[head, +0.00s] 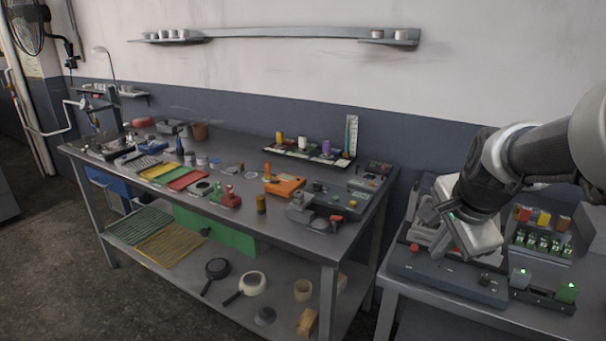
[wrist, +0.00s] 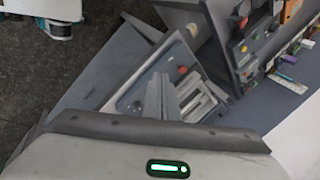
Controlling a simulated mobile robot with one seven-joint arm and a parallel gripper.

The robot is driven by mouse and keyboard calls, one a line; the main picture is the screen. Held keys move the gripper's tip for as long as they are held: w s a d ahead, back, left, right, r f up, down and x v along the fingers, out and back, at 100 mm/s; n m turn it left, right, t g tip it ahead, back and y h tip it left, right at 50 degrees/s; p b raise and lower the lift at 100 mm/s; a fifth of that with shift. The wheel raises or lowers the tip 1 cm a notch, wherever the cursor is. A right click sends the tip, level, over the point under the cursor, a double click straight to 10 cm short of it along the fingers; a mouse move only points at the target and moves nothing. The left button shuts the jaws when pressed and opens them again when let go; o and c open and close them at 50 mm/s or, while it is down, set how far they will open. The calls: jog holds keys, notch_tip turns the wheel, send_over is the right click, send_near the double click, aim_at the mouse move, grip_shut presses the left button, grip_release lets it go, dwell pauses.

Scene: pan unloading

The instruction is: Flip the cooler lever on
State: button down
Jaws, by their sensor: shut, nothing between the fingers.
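A grey machine (head: 445,277) stands on the right-hand table, with a red button at its front left. I take it for the cooler, but no lever can be told clearly on it. Whether the fingertips touch the machine cannot be told.
Right of the machine are a small block with a green light (head: 568,292) and a rack (head: 540,243) of small green and coloured parts. A long workbench (head: 345,232) full of tools and trays stands at left, across a narrow gap. A wall is behind.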

aim_at(413, 253)
jog(key=b+x, duration=0.1)
jog(key=x, duration=0.2)
jog(key=w+b+x, duration=0.1)
jog(key=x, duration=0.3)
jog(key=w+r+b+x, duration=0.1)
jog(key=x, duration=0.3)
jog(key=shift+w+d+r, duration=0.1)
jog(key=shift+w, duration=0.1)
jog(key=shift+w+r, duration=0.15)
jog(key=shift+w, duration=0.4)
jog(key=shift+d+r, duration=0.1)
jog(key=shift+r, duration=0.05)
